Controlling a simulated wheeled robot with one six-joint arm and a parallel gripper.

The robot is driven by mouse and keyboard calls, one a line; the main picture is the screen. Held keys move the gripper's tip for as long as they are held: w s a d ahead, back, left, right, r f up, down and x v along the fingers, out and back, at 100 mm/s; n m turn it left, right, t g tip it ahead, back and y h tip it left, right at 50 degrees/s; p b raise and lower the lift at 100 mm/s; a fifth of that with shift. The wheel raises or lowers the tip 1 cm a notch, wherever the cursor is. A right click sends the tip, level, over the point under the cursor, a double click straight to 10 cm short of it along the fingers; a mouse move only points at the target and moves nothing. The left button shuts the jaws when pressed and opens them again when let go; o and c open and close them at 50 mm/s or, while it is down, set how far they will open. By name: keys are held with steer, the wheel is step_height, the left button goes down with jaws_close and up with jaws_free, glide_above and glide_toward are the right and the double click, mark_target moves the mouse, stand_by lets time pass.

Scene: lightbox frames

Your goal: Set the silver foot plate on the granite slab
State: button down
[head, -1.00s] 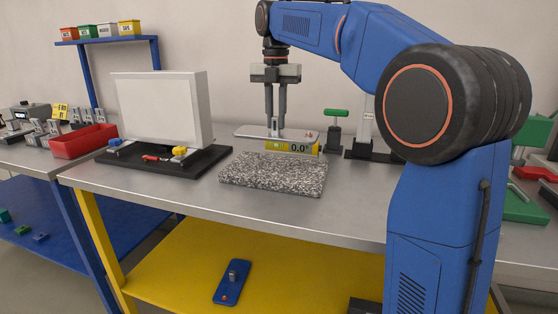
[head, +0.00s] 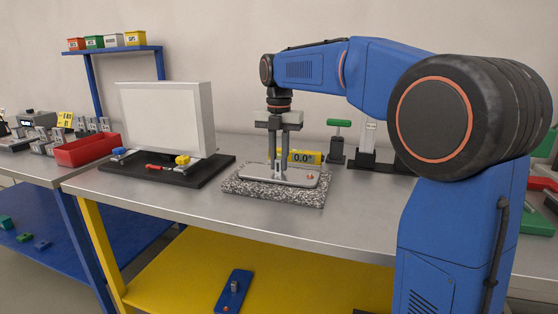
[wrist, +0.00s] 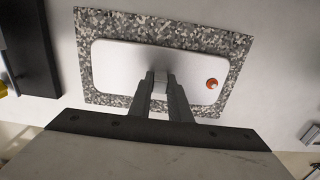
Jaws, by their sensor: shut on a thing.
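The silver foot plate (head: 300,177) is a flat rounded rectangle with a small orange-red spot near one end. It lies level over the granite slab (head: 232,189), inside the slab's outline; I cannot tell whether it touches the stone. In the wrist view the plate (wrist: 115,68) has the speckled slab (wrist: 180,31) showing around it. My gripper (head: 279,176) points down and is shut on the plate's raised middle part. The wrist view shows the fingertips (wrist: 160,84) closed on that small block.
A yellow level display (head: 304,157) reading 0.0 stands just behind the slab. A white panel on a black base (head: 205,172) is to the left. A green-handled tool (head: 338,140) and a grey stand (head: 371,148) are behind right. The bench front is clear.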

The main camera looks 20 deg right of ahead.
mark_target(279, 159)
steer(key=c, duration=1.6)
jaws_free()
steer(key=shift+c, duration=0.2)
step_height(279, 159, up, 12)
